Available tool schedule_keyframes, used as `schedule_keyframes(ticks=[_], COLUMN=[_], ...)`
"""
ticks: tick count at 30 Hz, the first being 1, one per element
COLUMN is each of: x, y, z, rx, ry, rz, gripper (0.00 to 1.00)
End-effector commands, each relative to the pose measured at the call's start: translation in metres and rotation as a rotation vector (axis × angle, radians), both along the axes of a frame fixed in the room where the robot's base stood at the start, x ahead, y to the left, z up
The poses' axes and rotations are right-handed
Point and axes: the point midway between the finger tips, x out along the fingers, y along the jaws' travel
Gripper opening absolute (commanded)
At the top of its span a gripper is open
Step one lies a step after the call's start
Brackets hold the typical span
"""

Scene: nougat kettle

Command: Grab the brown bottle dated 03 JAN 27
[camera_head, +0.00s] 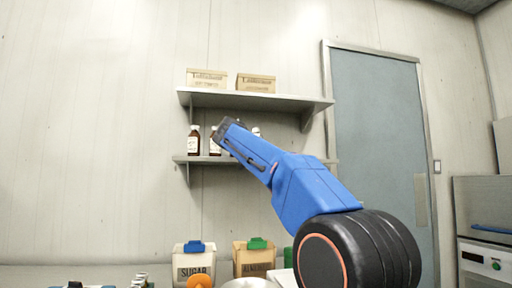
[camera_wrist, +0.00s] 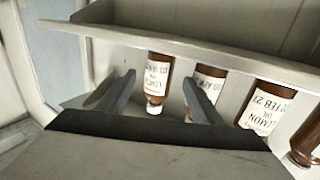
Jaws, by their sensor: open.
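Brown bottles with white labels and caps stand on the lower wall shelf (camera_head: 182,159). In the head view one bottle (camera_head: 194,141) is at the left end and another (camera_head: 214,146) is beside it; my arm hides part of the row. The wrist view is upside down. There, one bottle (camera_wrist: 158,76) shows between the spread fingers of my gripper (camera_wrist: 158,84), its date too blurred to read surely. A second bottle (camera_wrist: 208,84) is partly behind the right finger. A third (camera_wrist: 262,108) reads LEMON OIL, FEB 27. My gripper (camera_head: 226,125) is open and empty.
A fourth bottle (camera_wrist: 306,140) is at the right edge of the wrist view. An upper shelf (camera_head: 255,100) holds two boxes (camera_head: 207,78). A SUGAR bin (camera_head: 194,265) and another bin (camera_head: 254,260) stand below. A grey door (camera_head: 380,150) is to the right.

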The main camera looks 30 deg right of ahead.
Motion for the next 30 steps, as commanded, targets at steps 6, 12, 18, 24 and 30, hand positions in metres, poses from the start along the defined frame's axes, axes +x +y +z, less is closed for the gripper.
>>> schedule_keyframes(ticks=[6, 12, 18, 24, 30], x=[0.009, 0.027, 0.041, 0.043, 0.043], y=[-0.009, -0.026, -0.04, -0.041, -0.041], z=[0.001, 0.003, 0.004, 0.005, 0.005], rx=[0.0, 0.001, -0.001, -0.001, -0.001], ry=[0.0, -0.001, -0.001, -0.001, -0.001], rz=[-0.001, -0.002, 0.0, 0.002, 0.002], gripper=[0.6, 0.6, 0.6, 0.6, 0.34])
